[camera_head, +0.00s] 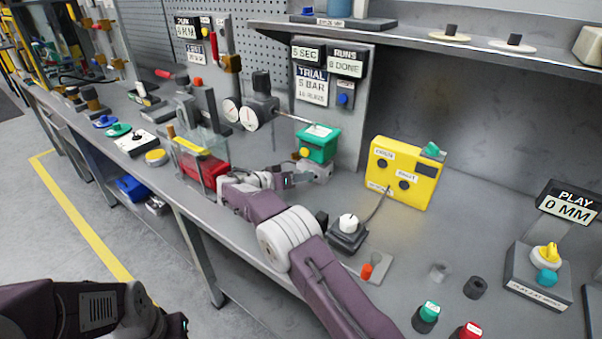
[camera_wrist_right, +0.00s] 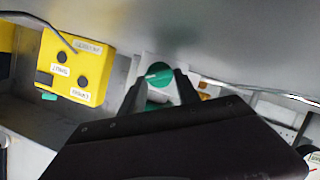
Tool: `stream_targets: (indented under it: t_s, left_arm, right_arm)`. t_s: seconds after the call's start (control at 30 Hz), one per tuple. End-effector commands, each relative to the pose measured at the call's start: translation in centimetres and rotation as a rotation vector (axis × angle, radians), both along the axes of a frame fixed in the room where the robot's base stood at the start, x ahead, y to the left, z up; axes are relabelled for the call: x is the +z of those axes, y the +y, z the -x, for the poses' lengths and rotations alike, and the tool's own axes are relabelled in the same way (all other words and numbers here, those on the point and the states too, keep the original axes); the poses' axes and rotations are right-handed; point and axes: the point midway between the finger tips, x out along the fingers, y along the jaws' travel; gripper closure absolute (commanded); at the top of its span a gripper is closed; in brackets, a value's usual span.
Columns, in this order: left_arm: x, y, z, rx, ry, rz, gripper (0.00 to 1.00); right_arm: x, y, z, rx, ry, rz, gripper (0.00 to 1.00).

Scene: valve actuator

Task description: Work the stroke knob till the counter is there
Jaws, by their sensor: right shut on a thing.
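My right gripper (camera_head: 292,180) reaches to a small grey block below the green actuator box (camera_head: 318,143) in the head view. In the right wrist view its two fingers (camera_wrist_right: 160,88) are shut on a round green knob (camera_wrist_right: 158,74) with a white pointer line. In the head view this knob is hidden by the gripper. The runs counter (camera_head: 346,63) hangs above, reading "DONE" after one digit that looks like 0. The trial card (camera_head: 312,87) reads 5 BAR, its runs line small. My left arm shows at the bottom left; its fingers are out of view.
A yellow box (camera_head: 405,172) with a cable stands right of the actuator. A white-topped knob on a black base (camera_head: 348,226) sits close beside my right arm. A clear guard with a red part (camera_head: 205,170) stands left. A shelf (camera_head: 440,48) overhangs the bench.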

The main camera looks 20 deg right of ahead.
Motion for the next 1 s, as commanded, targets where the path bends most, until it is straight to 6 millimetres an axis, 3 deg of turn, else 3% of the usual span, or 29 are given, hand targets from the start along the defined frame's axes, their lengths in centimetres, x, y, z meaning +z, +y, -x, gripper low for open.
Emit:
stream_targets:
  t_s: [0.2, 0.77, 0.8, 0.87, 1.0]
  left_arm:
    - [0.99, 0.0, 0.0, 0.0, 0.0, 0.0, 0.64]
    - [1.13, 0.0, 0.01, 0.0, 0.0, 0.0, 0.64]
    - [1.12, 0.0, 0.0, 0.0, 0.0, 0.0, 0.64]
    - [1.12, 0.0, 0.0, 0.0, 0.0, 0.0, 0.64]
    - [1.13, 0.0, 0.01, 0.0, 0.0, 0.0, 0.64]
  right_arm:
    - [0.04, 0.12, -0.11, 0.002, 0.059, 0.047, 1.0]
    - [-0.06, 0.13, -0.16, 0.002, 0.08, 0.065, 1.0]
    - [-0.06, 0.12, -0.15, 0.002, 0.08, 0.065, 0.51]
    - [-0.06, 0.12, -0.15, 0.002, 0.081, 0.065, 0.4]
    - [-0.07, 0.11, -0.14, 0.002, 0.081, 0.065, 0.4]
